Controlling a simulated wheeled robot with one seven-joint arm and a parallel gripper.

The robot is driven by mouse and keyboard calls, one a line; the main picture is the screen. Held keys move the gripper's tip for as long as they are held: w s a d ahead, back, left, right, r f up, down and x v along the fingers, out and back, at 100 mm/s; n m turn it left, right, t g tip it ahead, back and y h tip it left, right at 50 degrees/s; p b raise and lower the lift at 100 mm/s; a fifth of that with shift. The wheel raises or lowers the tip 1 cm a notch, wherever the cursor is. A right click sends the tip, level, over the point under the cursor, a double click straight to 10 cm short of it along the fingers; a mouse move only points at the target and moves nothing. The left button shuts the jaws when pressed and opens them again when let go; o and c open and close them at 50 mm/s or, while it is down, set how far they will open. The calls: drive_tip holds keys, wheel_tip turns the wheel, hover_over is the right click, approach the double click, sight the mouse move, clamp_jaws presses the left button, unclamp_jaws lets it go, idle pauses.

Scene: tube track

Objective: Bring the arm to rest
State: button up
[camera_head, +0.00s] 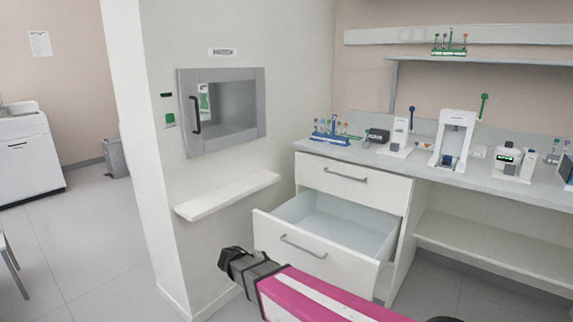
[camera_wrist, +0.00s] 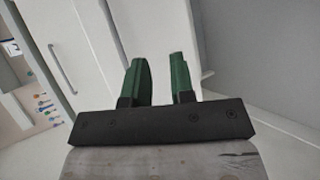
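My arm with its magenta link reaches out from the bottom of the head view. My gripper (camera_head: 228,256) is at its left end, in front of the open drawer (camera_head: 318,262) and below the white wall shelf (camera_head: 228,194). In the wrist view, my gripper (camera_wrist: 159,72) has two green fingers with a clear gap between them. Nothing is held in the gap. The fingers point toward a white surface, and a drawer handle (camera_wrist: 62,68) shows to their left.
The drawer is pulled out below the bench (camera_head: 480,178), which carries racks and several small instruments. A pass-through hatch (camera_head: 222,110) with a dark handle is in the wall. Open floor (camera_head: 80,240) lies at the left.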

drive_tip(key=s+d+m+g+y, duration=0.2)
drive_tip(key=d+y, duration=0.4)
drive_tip(key=d, duration=0.6)
drive_tip(key=s+d+f+m+g+y, duration=0.1)
drive_tip(key=s+d+m+y, duration=0.2)
drive_tip(key=d, duration=0.9)
drive_tip(key=shift+s+d+m+g+y, duration=0.15)
drive_tip(key=shift+s+m+g+y, duration=0.2)
drive_tip(key=shift+y, duration=1.05)
drive_tip(key=shift+w, duration=0.1)
